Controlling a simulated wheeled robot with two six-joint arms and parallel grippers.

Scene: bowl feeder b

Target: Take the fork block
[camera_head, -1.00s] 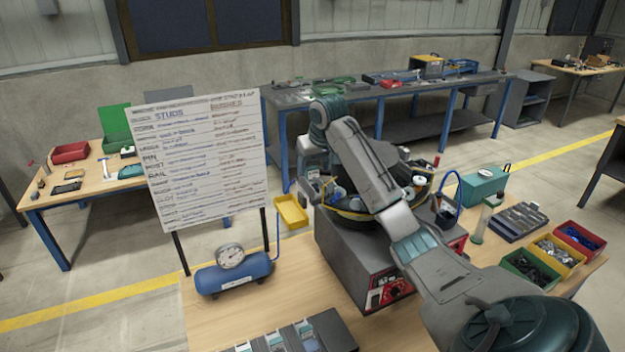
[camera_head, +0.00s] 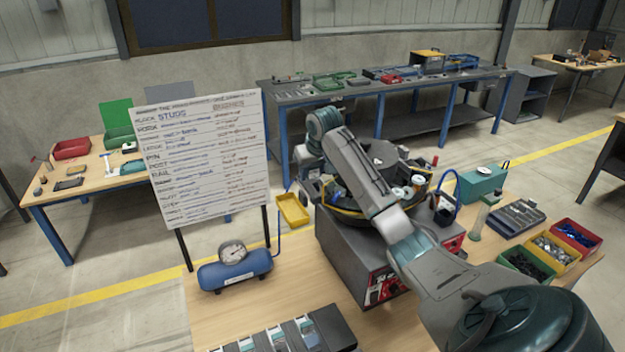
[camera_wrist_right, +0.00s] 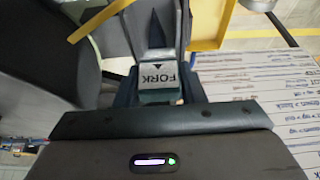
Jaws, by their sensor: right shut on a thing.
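The fork block (camera_wrist_right: 158,76) shows in the right wrist view as a light block marked "FORK" with a small dark arrow. My right gripper (camera_wrist_right: 160,92) is shut on it, with the block between its fingers. In the head view my right arm reaches over the bowl feeder (camera_head: 372,212) from the lower right. The right gripper points down at the bowl's left side there, partly hidden, and I cannot make out the block in it. My left gripper is not in view.
A yellow tray (camera_head: 293,209) sticks out left of the feeder. A lettered board (camera_head: 208,160) stands left, behind a blue tank with a gauge (camera_head: 234,270). A teal box (camera_head: 482,186) and small-part bins (camera_head: 575,236) lie right.

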